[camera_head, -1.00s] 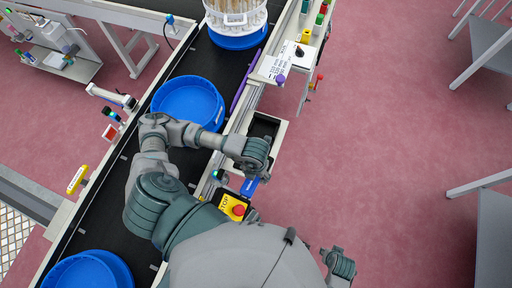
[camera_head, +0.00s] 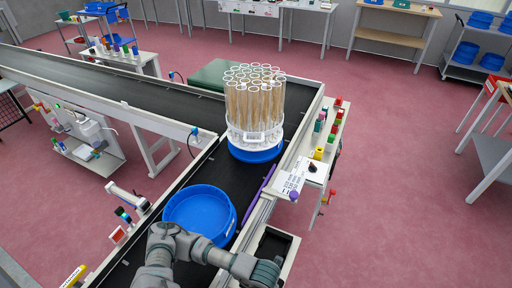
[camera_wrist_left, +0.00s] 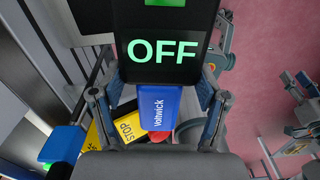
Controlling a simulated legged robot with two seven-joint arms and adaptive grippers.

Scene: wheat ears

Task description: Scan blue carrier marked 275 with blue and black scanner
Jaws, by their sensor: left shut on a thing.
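A blue and black scanner (camera_wrist_left: 160,107) is held in my left gripper (camera_wrist_left: 152,95), whose fingers are shut on it from both sides. Its black screen faces the left wrist camera and reads OFF; its blue body bears the word Voltwick. In the head view my left arm shows at the bottom, but the gripper and scanner are out of frame. A blue round carrier (camera_head: 198,210), empty, sits on the belt just beyond my arm. Another blue carrier (camera_head: 255,154) farther along holds a rack of clear tubes with wheat ears (camera_head: 254,100). No number is legible on either.
The black conveyor belt (camera_head: 180,177) runs away from me and meets a cross belt (camera_head: 120,92). Red floor is open to the right.

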